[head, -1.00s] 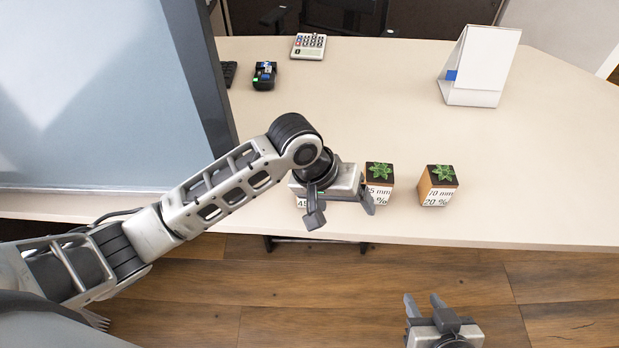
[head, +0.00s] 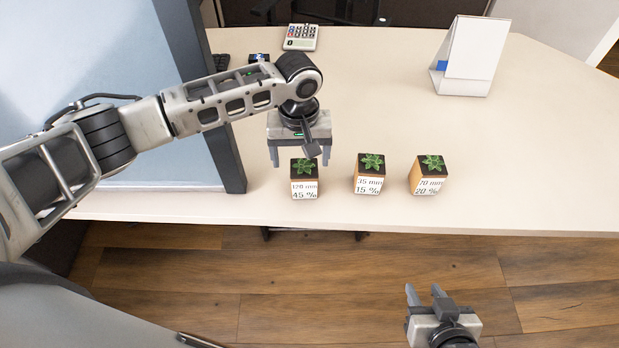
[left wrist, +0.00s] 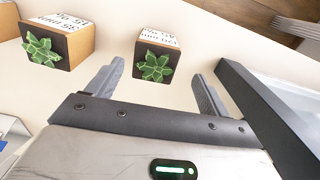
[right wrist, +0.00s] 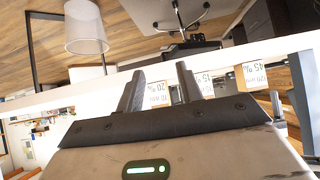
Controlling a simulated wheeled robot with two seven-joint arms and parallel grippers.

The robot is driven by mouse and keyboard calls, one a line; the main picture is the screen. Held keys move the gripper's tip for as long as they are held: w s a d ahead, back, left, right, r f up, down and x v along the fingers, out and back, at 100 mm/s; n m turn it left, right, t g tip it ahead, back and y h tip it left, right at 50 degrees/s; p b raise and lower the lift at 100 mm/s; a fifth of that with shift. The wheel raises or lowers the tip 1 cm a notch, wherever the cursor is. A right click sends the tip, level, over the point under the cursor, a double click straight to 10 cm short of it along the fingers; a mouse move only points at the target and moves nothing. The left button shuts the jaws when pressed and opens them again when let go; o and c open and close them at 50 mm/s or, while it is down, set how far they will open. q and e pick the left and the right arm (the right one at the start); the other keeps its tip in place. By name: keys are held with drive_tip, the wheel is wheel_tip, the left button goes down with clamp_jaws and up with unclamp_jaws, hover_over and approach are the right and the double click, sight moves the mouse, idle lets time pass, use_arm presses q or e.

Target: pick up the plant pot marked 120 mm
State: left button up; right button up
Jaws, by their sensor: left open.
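The plant pot marked 120 mm, 45 % (head: 304,188) stands upright on the desk, leftmost of three small square orange pots with green succulents. It also shows in the left wrist view (left wrist: 157,51), and its label shows in the right wrist view (right wrist: 254,76). My left gripper (head: 300,161) is open and empty, just behind and above this pot. In the left wrist view the pot lies between the lines of the two fingers (left wrist: 158,72), without visible contact. My right gripper (head: 424,291) is open and empty, low in front of the desk.
The pot marked 35 mm (head: 369,186) and the pot marked 70 mm (head: 428,186) stand in a row to the right. A large monitor (head: 232,165) stands left. A calculator (head: 301,37) and a white stand-up card (head: 470,60) are further back. The right desk area is clear.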

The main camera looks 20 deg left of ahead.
sight(304, 168)
use_arm(q)
drive_tip(key=shift+f, duration=1.15)
drive_tip(key=f+b, duration=0.3)
drive_tip(key=b, duration=0.1)
drive_tip(key=shift+w+d+f, duration=0.2)
drive_tip(key=shift+d+f, duration=0.1)
drive_tip(key=shift+f+b, duration=0.3)
drive_tip(key=shift+b, duration=0.15)
drive_tip(key=shift+f, duration=0.1)
drive_tip(key=c, duration=1.1)
drive_tip(key=shift+r, duration=0.2)
drive_tip(key=shift+c, duration=0.9)
use_arm(e)
drive_tip(key=shift+w+a+f, duration=0.1)
drive_tip(key=shift+a+f, duration=0.1)
drive_tip(key=shift+f, duration=0.9)
